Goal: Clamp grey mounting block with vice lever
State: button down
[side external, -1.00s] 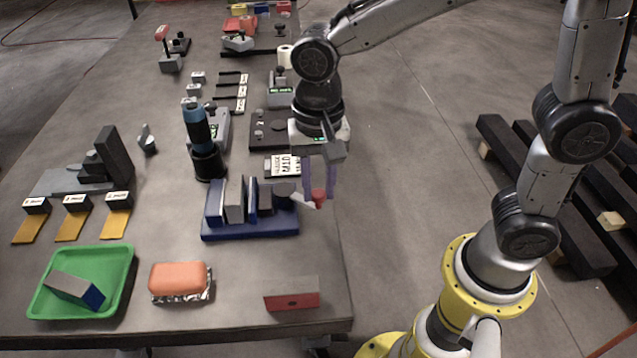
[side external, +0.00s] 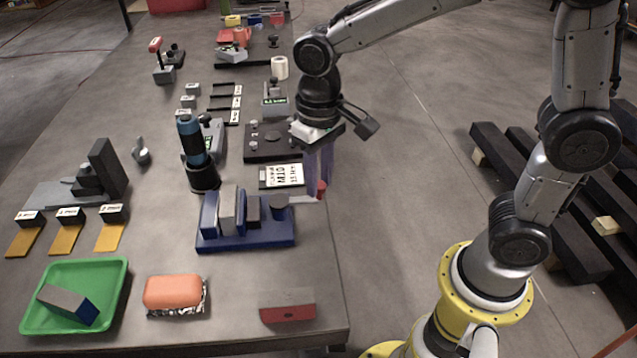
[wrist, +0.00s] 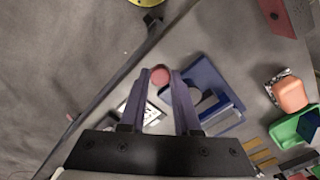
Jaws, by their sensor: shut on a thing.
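The vice has a blue base (side external: 245,240) with upright jaws, near the table's right edge. A grey block (side external: 227,208) stands upright between the jaws. I cannot tell whether both jaws touch it. The vice lever (side external: 304,200) runs right from a dark round pivot (side external: 278,204) and ends in a red knob (side external: 321,187). My gripper (side external: 318,180) is shut on the knob, its purple fingers pointing down. In the wrist view the knob (wrist: 160,76) shows between the fingertips, with the blue vice base (wrist: 204,76) just to the right.
A green tray (side external: 122,285) holds a grey and blue block (side external: 67,305). An orange block (side external: 172,292) and a red-fronted box (side external: 288,307) lie in front of the vice. A dark cylinder with a blue top (side external: 192,150) stands behind it. Floor lies open right of the table.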

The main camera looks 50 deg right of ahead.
jog(key=shift+w+d+r+n, duration=0.1)
jog(key=shift+w+d+n, duration=0.25)
jog(key=shift+w+n, duration=0.75)
jog(key=shift+w+d+f+n, duration=0.1)
jog(key=shift+w+d+n, duration=0.35)
jog(key=shift+n, duration=1.1)
jog(key=shift+w+d+r+n, duration=0.1)
jog(key=shift+w+d+n, duration=0.2)
jog(key=shift+w+n, duration=0.8)
jog(key=shift+s+n, duration=0.25)
jog(key=shift+n, duration=0.1)
jog(key=c, duration=0.6)
grip_release()
jog(key=shift+s, duration=0.1)
notch_tip(320, 180, up, 14)
jog(key=shift+f, duration=0.15)
